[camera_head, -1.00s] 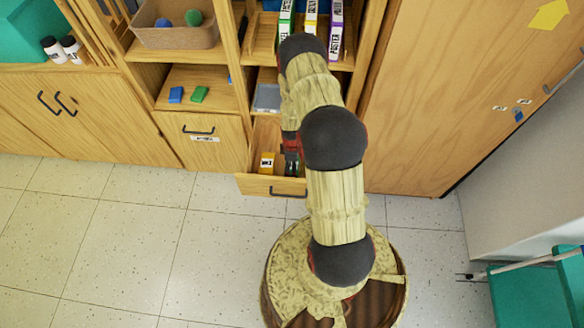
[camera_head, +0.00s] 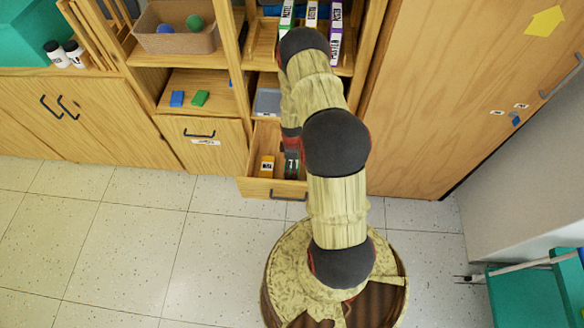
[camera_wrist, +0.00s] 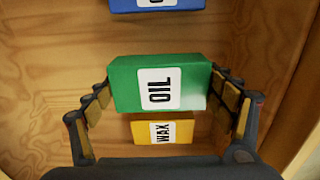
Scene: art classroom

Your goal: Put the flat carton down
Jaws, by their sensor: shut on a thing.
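The flat carton is a green box labelled OIL (camera_wrist: 130,85), seen in the middle of the wrist view. My gripper (camera_wrist: 160,88) is shut on it, with one finger at each short side. In the head view my gripper (camera_head: 291,163) is over the open wooden drawer (camera_head: 255,188), mostly hidden under my arm. The green carton is not clear in that view. I cannot tell whether its underside touches the drawer floor.
A yellow box labelled WAX (camera_wrist: 161,131) lies close to the green carton in the drawer; it also shows in the head view (camera_head: 267,167). A blue box (camera_wrist: 158,5) lies on the other side. Shelves stand above the drawer, and a tall cabinet (camera_head: 440,100) stands right.

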